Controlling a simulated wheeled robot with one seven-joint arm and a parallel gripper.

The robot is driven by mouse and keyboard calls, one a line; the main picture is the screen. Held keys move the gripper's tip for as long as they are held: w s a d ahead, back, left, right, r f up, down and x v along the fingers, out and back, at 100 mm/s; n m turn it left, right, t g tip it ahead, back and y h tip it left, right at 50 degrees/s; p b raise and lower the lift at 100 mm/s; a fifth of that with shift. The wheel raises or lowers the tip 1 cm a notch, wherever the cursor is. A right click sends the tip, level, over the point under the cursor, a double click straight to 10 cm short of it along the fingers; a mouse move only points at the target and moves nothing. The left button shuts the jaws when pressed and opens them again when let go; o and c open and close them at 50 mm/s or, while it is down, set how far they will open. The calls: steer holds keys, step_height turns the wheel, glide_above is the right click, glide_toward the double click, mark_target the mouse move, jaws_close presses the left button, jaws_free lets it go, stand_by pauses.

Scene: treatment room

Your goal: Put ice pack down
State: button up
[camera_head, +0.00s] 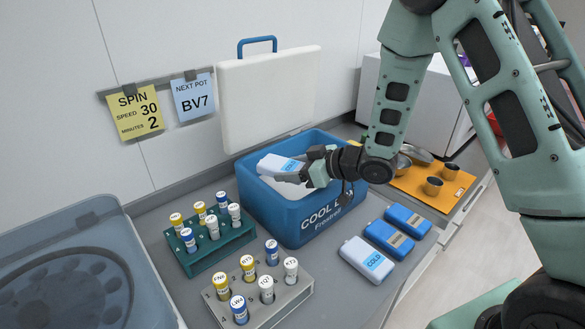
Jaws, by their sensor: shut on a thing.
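My gripper (305,172) is shut on a white ice pack with a blue label (279,166). It holds the pack over the open top of the blue cool box (310,221), near its left side. I cannot tell whether the pack touches anything inside. The box's white lid with a blue handle (268,95) stands raised behind it. Another white pack marked COLD (367,260) lies on the counter in front of the box, beside two blue packs (389,238) (408,220). Part of the box's inside is hidden by the held pack and my gripper.
A green rack (218,243) and a grey rack (262,308) hold capped tubes left of and in front of the box. A centrifuge with a translucent lid (60,255) is at the left. An orange tray (432,192) with metal cups is at the right.

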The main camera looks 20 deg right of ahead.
steer(key=o, duration=1.1)
steer(key=shift+r, duration=0.15)
steer(key=shift+r+p, duration=0.35)
steer(key=shift+p, duration=0.05)
steer(key=b+v, duration=0.2)
steer(key=v, duration=1)
steer(key=a+h, duration=0.2)
steer(key=a, duration=0.1)
steer(key=a+h, duration=0.1)
steer(key=shift+w+a+m+g+h, duration=0.25)
steer(key=shift+w+m+g+h, duration=0.1)
steer(key=shift+m+g+h, duration=0.05)
steer(key=s+a+g+h, duration=0.2)
steer(key=s+a+g, duration=0.2)
steer(key=s, duration=0.9)
steer(key=s+a+g+h, duration=0.3)
steer(key=s+a+g, duration=0.1)
steer(key=s, duration=0.9)
steer(key=shift+a+r+g, duration=0.4)
steer(key=shift+a+r, duration=0.05)
steer(key=shift+a, duration=0.2)
